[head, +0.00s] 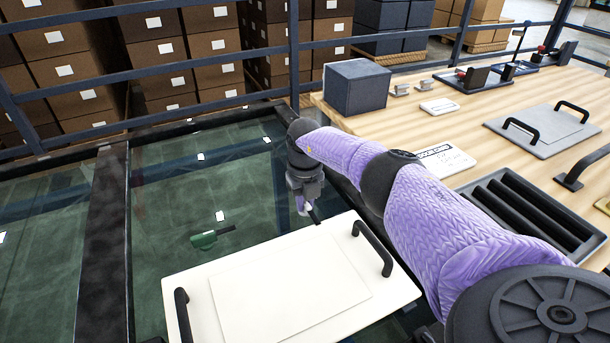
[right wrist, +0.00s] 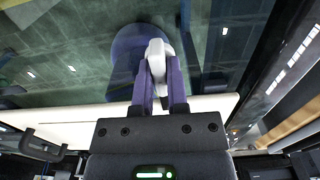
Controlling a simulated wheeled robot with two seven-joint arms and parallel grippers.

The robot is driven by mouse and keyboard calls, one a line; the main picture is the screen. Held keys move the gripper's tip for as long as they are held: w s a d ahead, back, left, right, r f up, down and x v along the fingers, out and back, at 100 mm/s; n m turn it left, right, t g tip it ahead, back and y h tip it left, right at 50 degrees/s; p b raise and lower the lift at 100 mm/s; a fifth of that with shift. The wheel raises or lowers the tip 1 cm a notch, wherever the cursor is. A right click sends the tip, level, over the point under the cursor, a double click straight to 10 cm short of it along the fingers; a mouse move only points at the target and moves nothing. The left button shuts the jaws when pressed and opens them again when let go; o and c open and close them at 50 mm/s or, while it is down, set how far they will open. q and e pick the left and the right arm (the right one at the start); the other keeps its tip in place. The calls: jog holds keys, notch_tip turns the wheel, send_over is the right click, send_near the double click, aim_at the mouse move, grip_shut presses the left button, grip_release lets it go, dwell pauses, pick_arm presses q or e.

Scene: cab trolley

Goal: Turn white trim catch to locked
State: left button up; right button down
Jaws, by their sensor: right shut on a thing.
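My right gripper (head: 305,203) points down at the far edge of the white panel, over the dark glass. In the right wrist view its two purple fingers (right wrist: 158,88) are shut on the white trim catch (right wrist: 157,58), a small rounded white piece. A dark purple round shape (right wrist: 128,48) shows behind the catch; I cannot tell whether it is its base or a reflection. In the head view the catch is mostly hidden by the gripper, and its locked or unlocked position cannot be read. My left gripper is not in view.
The white panel (head: 230,300) with two black handles lies in front. A green piece with a dark lever (head: 204,240) sits on the glass at left. The wooden bench (head: 460,125) at right holds a dark box (head: 356,87), a grey plate (head: 540,130) and a black slotted tray (head: 515,215).

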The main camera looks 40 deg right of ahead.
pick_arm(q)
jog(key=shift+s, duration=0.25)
pick_arm(e)
jog(key=c, duration=0.6)
grip_release()
jog(key=shift+c, duration=0.2)
notch_tip(320, 180, up, 10)
jog(key=p, duration=0.4)
jog(key=shift+f, duration=0.15)
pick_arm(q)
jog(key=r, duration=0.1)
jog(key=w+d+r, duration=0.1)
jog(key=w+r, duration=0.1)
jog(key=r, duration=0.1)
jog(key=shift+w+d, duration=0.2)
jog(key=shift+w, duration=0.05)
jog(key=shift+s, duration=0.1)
